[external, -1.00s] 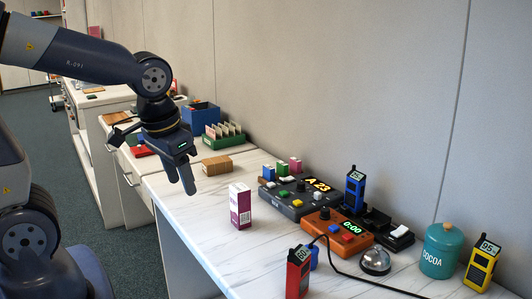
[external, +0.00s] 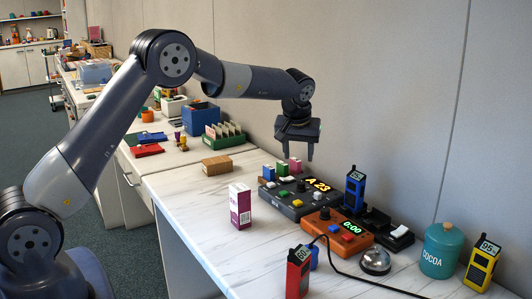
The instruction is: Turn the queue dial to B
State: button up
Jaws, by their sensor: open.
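The queue machine (external: 294,207) is a dark grey box on the white counter. It has a lit display (external: 318,185) reading A 23, several coloured buttons and a dark round knob (external: 300,186) on its top. The lettering around the knob is too small to read. My gripper (external: 296,157) points down above the back of the queue machine, fingers apart and empty. It is apart from the knob, near the small coloured blocks behind the machine.
Small blue, green and pink blocks (external: 282,167) stand behind the machine. An orange timer (external: 332,231) reading 0:00 and a blue handheld device (external: 354,190) stand close in front and right. A purple-and-white carton (external: 240,206) is left. Bare counter (external: 190,205) lies further left.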

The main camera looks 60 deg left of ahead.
aim_at(301, 183)
jog(key=x, duration=0.4)
jog(key=p+x, duration=0.1)
jog(key=x, duration=0.3)
jog(key=w+x, duration=0.1)
jog(key=x, duration=0.3)
jog(key=shift+a+p, duration=0.3)
jog(key=shift+p, duration=0.05)
jog(key=shift+c, duration=0.2)
jog(key=c, duration=0.9)
